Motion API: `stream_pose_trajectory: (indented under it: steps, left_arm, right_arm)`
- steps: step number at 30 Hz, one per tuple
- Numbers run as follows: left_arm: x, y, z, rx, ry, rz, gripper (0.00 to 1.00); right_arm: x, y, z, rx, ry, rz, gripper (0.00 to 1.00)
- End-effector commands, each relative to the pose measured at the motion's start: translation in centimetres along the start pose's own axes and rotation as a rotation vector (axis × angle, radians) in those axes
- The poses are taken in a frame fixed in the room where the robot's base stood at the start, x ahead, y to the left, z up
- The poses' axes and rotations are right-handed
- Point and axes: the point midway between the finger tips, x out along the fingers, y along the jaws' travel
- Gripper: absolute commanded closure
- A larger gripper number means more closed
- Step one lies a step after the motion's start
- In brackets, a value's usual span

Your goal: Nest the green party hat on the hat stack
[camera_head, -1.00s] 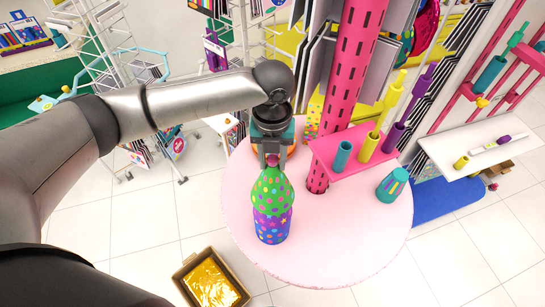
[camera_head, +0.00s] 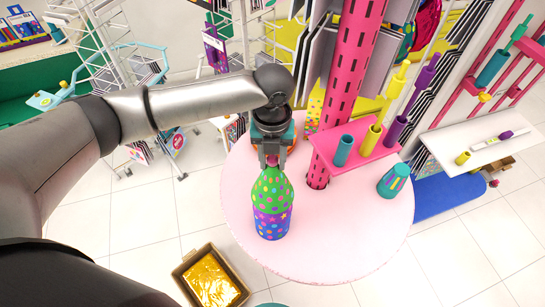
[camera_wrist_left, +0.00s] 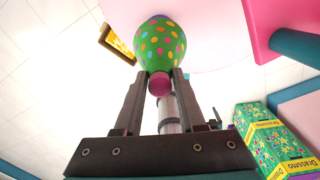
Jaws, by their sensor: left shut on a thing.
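The green party hat (camera_head: 271,187) has coloured dots and a pink pompom tip. It sits upright over the purple and blue hat stack (camera_head: 272,225), which stands on the round pink table (camera_head: 335,240). The two look in contact, but I cannot tell how deeply the hat is nested. My left gripper (camera_head: 271,160) is above the hat, shut on its pompom tip. In the left wrist view the pompom is between the fingertips (camera_wrist_left: 160,78), with the dotted green hat (camera_wrist_left: 160,42) beyond. My right gripper is out of view.
A pink slotted post (camera_head: 348,75) with a pink shelf (camera_head: 352,150) of coloured tubes rises right of the hats. A teal striped cup (camera_head: 393,181) stands on the table's right. A gold-lined box (camera_head: 211,280) is on the floor. The table's front is clear.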

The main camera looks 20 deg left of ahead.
Motion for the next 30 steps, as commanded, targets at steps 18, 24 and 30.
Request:
stream_pose_trajectory:
  steps: [18,24,30]
  left_arm:
    - [1.6,0.0,0.0,0.001,0.001,0.001,1.00]
    - [1.9,0.0,0.0,0.001,0.001,0.001,0.54]
    - [1.8,0.0,0.0,0.001,0.000,0.000,0.32]
  right_arm:
    - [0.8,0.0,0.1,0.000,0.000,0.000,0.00]
    - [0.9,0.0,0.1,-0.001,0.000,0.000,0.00]
    - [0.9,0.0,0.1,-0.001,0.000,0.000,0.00]
